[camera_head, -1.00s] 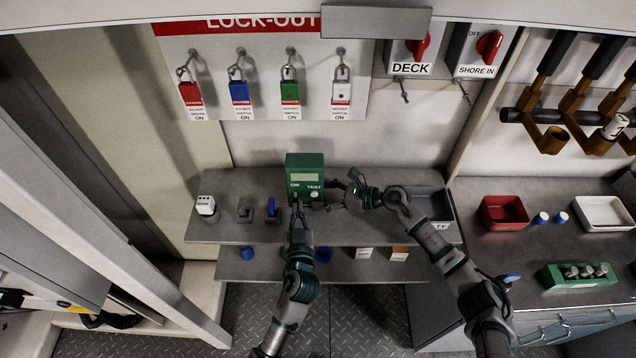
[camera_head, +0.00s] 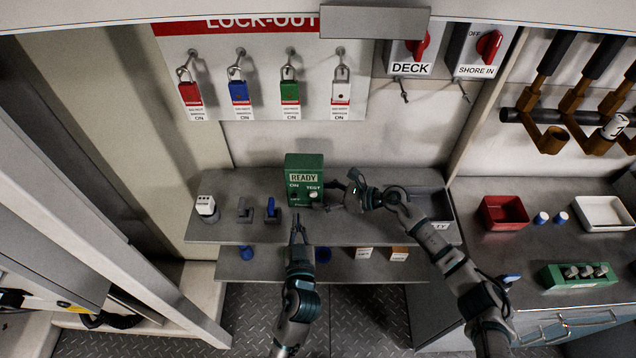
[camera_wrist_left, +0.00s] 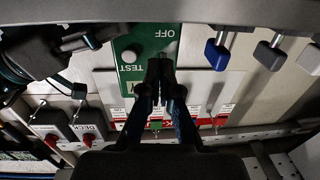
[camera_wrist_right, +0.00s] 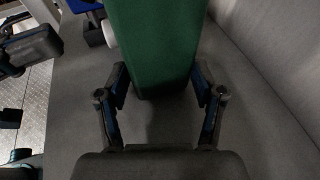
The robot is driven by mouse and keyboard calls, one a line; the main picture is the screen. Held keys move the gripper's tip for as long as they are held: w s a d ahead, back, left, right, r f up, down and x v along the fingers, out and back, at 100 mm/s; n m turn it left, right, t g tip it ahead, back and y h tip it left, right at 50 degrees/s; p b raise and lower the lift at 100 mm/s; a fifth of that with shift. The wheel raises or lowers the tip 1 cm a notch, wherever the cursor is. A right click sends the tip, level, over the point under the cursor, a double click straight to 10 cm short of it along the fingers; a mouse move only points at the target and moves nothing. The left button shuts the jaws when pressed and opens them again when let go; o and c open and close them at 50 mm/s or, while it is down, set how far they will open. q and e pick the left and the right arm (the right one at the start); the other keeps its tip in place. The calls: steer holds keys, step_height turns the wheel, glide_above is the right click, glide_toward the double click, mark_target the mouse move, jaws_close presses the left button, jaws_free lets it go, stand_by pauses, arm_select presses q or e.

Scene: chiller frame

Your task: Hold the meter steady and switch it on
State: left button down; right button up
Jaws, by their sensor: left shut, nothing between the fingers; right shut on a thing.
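The green meter (camera_head: 304,172) stands upright on the upper shelf (camera_head: 350,230), and its display reads READY. Its front has ON, OFF and TEST labels and a white round button at the TEST side. My right gripper (camera_head: 330,194) is shut on the meter from its right side; the right wrist view shows a finger on each side of the green body (camera_wrist_right: 155,45). My left gripper (camera_head: 298,232) is shut and empty, just in front of and below the meter, apart from it. In the left wrist view its fingers hide part of the meter's face (camera_wrist_left: 128,48).
A white-tagged padlock (camera_head: 206,206) and a blue item (camera_head: 271,208) stand on the shelf left of the meter. A grey bin (camera_head: 437,207) stands at right. Padlocks hang on the lock-out board (camera_head: 215,60) above. A lower shelf (camera_head: 345,268) juts out in front.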

arm_select(q)
steer(key=shift+s, duration=0.75)
arm_select(e)
steer(key=o, duration=0.9)
steer(key=shift+o, duration=0.2)
steer(key=v, duration=1.2)
arm_select(q)
steer(key=shift+f, duration=0.1)
arm_select(e)
steer(key=shift+f, duration=0.1)
